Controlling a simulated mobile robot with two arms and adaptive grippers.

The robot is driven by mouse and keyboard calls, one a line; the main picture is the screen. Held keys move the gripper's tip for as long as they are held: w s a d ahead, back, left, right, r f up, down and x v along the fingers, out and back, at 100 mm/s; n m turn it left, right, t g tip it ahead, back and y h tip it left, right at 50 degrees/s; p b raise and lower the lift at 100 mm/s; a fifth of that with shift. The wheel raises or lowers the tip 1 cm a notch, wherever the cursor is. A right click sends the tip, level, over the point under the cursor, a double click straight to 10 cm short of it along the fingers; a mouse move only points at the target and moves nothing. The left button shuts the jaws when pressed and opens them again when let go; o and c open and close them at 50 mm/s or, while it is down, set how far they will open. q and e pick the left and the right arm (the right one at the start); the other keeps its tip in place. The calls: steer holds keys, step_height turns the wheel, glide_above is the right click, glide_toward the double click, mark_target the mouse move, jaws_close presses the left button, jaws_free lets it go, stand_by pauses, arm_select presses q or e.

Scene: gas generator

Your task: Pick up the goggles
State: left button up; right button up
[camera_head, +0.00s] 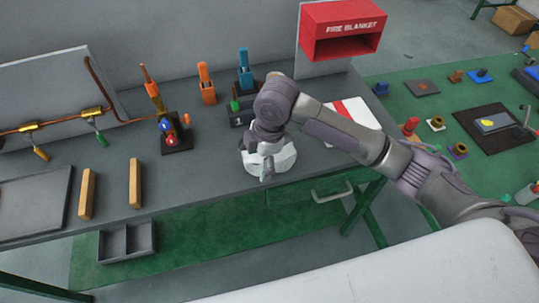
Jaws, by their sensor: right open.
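A whitish, partly clear object that looks like the goggles (284,160) lies on the grey workbench (225,165) near its front edge. My right gripper (264,168) is over it, pointing down, with open fingers. The gripper and wrist cover the left and middle part of the goggles. I cannot tell whether the fingers touch them. My left gripper is not in view.
Behind the gripper stand orange (207,88) and blue (244,72) levers and a dark numbered block. A white and red sheet (352,112) lies to the right, below a red fire blanket box (341,28).

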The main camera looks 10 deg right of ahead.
mark_target(280, 159)
steer(key=w+d+r+n+h, duration=0.2)
steer(key=w+d+r, duration=0.2)
steer(key=d+r, duration=0.2)
steer(key=shift+g, duration=0.3)
step_height(280, 159, down, 8)
steer(key=shift+w+r+p, duration=0.1)
steer(key=shift+w+p, duration=0.05)
steer(key=shift+p, duration=0.65)
steer(key=shift+d+f+p, duration=0.15)
steer(key=shift+f+p, duration=0.3)
steer(key=shift+f, duration=0.2)
steer(key=f, duration=0.1)
steer(key=f+p, duration=0.1)
steer(key=f, duration=0.1)
steer(key=shift+s+f, duration=0.2)
steer(key=shift+f, duration=0.4)
steer(key=c, duration=1.2)
steer(key=shift+c, duration=0.3)
steer(key=shift+r, duration=0.15)
